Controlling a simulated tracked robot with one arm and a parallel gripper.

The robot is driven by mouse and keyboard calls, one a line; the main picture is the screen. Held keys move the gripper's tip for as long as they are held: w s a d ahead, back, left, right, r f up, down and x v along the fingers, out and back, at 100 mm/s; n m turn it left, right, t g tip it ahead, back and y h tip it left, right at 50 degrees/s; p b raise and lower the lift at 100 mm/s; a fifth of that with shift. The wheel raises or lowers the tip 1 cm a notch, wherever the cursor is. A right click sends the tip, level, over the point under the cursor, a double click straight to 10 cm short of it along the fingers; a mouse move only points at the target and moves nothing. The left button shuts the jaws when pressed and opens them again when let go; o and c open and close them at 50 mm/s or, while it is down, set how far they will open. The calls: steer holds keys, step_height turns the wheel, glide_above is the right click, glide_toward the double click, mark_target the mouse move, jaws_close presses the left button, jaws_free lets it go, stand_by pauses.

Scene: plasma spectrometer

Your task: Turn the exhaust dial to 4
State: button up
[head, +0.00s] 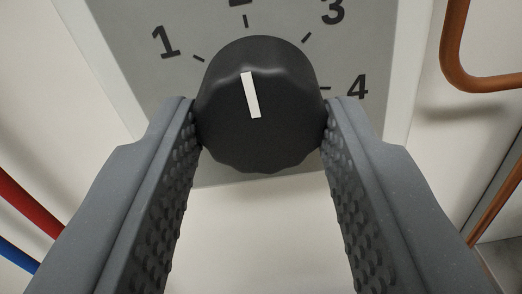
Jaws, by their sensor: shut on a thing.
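The exhaust dial (260,120) is a round black knob with a white pointer line, on a grey plate (150,82) marked 1, 2, 3 and 4. The white line points up, to the tick under the partly cut-off 2. The 4 (357,88) is at the right of the knob, level with its middle. My gripper (262,112) is shut on the knob, with one grey textured finger touching each side. The knob's lower part shows between the fingers.
A copper pipe (455,50) bends at the upper right, and another copper piece (497,212) runs at the lower right. A red tube (28,205) and a blue tube (15,256) are at the lower left. The white panel below the plate is clear.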

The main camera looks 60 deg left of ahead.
steer(key=shift+r+m, duration=0.2)
steer(key=shift+m, duration=0.1)
steer(key=m+b, duration=0.1)
steer(key=m, duration=0.2)
steer(key=shift+f+b, duration=0.15)
steer(key=shift+b, duration=0.15)
steer(key=m, duration=0.3)
steer(key=shift+d, duration=0.1)
steer(key=m, duration=0.3)
steer(key=m+p, duration=0.1)
steer(key=m, duration=0.3)
steer(key=shift+m, duration=1.2)
steer(key=shift+m+p, duration=0.45)
steer(key=shift+m, duration=1.35)
